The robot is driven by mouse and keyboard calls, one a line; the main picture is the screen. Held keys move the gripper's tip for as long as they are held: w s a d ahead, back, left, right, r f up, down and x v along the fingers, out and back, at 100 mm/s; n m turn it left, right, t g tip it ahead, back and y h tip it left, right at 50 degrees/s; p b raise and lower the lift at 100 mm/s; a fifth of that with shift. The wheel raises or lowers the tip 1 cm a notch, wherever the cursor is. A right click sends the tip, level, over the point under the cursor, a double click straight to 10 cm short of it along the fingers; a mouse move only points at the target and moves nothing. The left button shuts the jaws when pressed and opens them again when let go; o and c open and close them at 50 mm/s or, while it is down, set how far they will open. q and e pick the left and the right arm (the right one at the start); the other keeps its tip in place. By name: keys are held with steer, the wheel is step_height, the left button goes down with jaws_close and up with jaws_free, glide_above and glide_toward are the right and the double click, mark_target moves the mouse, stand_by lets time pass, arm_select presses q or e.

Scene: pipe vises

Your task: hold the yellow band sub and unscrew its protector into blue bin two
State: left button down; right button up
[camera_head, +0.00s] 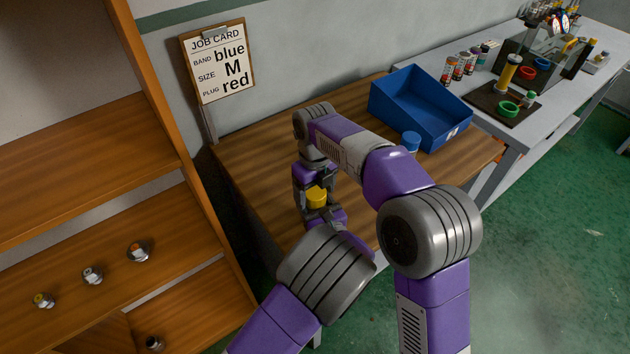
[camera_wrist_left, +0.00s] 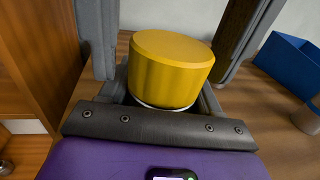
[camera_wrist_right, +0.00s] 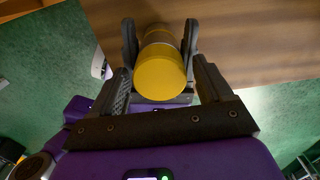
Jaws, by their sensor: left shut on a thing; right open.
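A yellow cylindrical protector (camera_head: 316,196) sits between my two grippers over the near part of the wooden table. It fills the space between the fingers in the left wrist view (camera_wrist_left: 170,70) and shows end-on in the right wrist view (camera_wrist_right: 160,78).
A blue-topped piece (camera_head: 411,140) stands before the bin, close to my right arm. A shelf (camera_head: 110,245) at left holds several metal fittings. A job card (camera_head: 218,65) reads blue, M, red. A grey bench (camera_head: 500,125) at right carries several bottles, rings and a fixture.

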steer(key=shift+f, duration=0.25)
steer(key=shift+c, duration=0.2)
steer(key=c, duration=1)
steer(key=n, duration=0.3)
